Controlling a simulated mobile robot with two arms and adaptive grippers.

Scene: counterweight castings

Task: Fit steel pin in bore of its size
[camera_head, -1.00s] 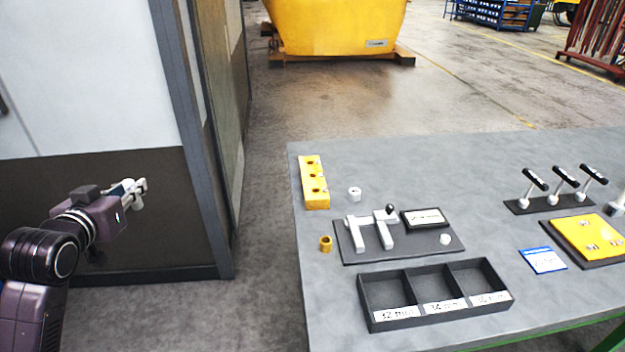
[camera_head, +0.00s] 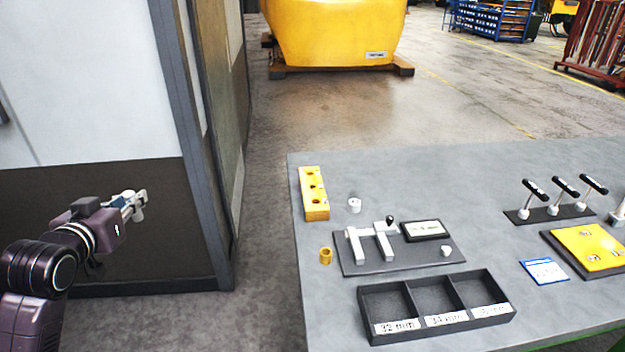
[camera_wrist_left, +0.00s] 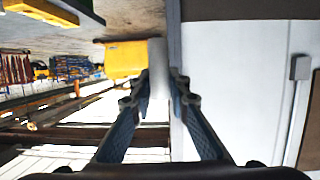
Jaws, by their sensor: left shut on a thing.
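My left gripper (camera_head: 137,203) is at the left, beyond the table's left edge and in front of the wall panel. It is shut on a pale grey cylinder, the steel pin (camera_wrist_left: 158,75), which stands up between the fingertips in the left wrist view. A yellow block (camera_head: 314,205) with several dark bores in a row lies at the table's back left corner, well to the right of the gripper. Its bores look empty, but their sizes cannot be read. My right gripper is not in view.
The table's back middle is clear. A wall panel (camera_head: 90,230) stands at the left.

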